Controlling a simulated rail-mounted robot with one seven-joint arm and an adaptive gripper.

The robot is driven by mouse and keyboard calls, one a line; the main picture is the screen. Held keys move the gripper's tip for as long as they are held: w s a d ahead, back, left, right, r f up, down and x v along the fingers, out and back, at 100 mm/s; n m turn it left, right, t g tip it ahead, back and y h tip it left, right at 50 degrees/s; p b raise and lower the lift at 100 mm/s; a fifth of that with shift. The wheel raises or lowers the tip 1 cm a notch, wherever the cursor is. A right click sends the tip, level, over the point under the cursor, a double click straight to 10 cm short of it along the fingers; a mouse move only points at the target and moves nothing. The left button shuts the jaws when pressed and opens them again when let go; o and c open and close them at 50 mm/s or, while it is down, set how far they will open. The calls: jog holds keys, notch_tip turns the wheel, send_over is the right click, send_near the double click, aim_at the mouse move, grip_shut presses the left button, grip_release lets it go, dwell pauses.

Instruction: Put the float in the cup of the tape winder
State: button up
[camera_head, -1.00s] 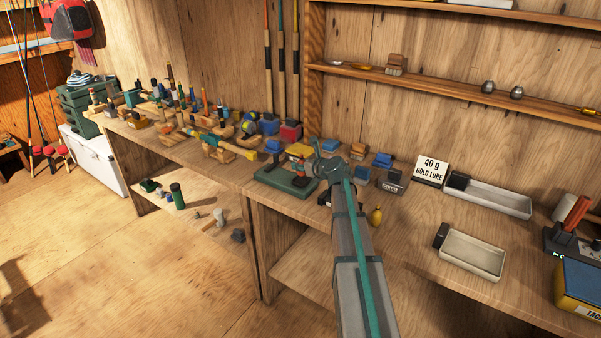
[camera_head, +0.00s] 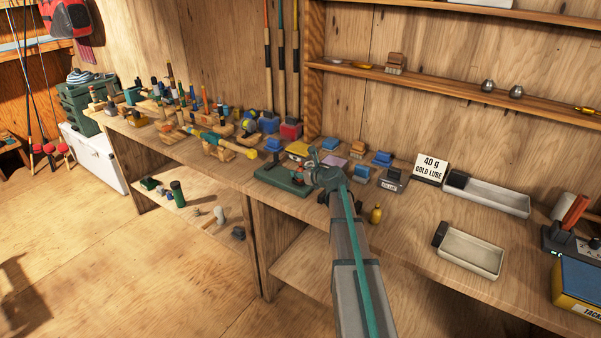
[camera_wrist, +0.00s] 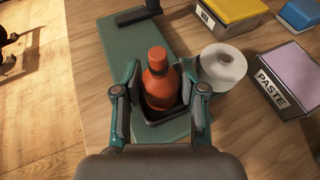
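The orange float (camera_wrist: 158,88) stands upright in the wrist view, its lower end inside a dark square cup (camera_wrist: 166,119). The cup is on the green base of the tape winder (camera_wrist: 128,48), which also shows in the head view (camera_head: 272,178). My gripper (camera_wrist: 161,84) is around the float, with one finger on each side. Narrow gaps seem to show between the fingers and the float, so it looks open. The float's bottom is hidden by the cup's rim. In the head view my gripper (camera_head: 314,178) partly covers the winder's right end.
A white tape roll (camera_wrist: 222,67) is close beside the right finger. A box labelled PASTE (camera_wrist: 282,78) and a yellow box (camera_wrist: 229,14) lie beyond it. The bench front between bottle and pale tray (camera_head: 470,253) is clear.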

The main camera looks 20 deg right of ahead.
jog(key=shift+o, duration=1)
jog(key=shift+r, duration=0.15)
jog(key=b+v, duration=0.1)
jog(key=v, duration=1.1)
jog(key=shift+b, duration=0.35)
jog(key=shift+r, duration=0.1)
